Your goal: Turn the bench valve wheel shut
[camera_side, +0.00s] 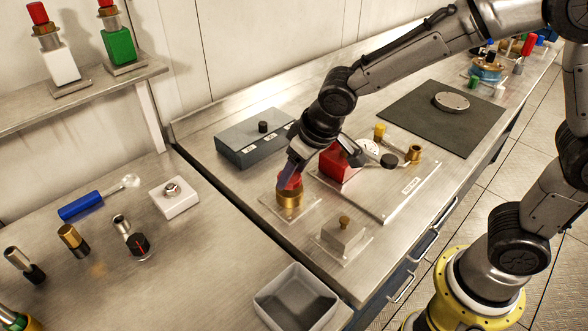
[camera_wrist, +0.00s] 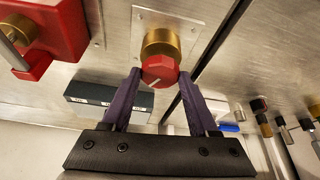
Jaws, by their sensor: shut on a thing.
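The bench valve has a red faceted wheel (camera_wrist: 159,71) with a pale line on its face, on a brass body (camera_wrist: 163,43). In the side view the brass body (camera_side: 289,199) stands on a small clear base plate on the steel bench, and the red wheel (camera_side: 289,181) is partly hidden by my fingers. My gripper (camera_side: 290,176) reaches down onto the wheel from above. In the wrist view its two purple fingers sit on opposite sides of the wheel, shut on it.
A red block (camera_side: 337,166) with a gauge and brass fittings stands close right of the valve. A grey box (camera_side: 250,140) with a black knob is behind. A block with a brass knob (camera_side: 344,234) and an empty grey bin (camera_side: 296,297) are in front. A dark mat (camera_side: 440,118) lies far right.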

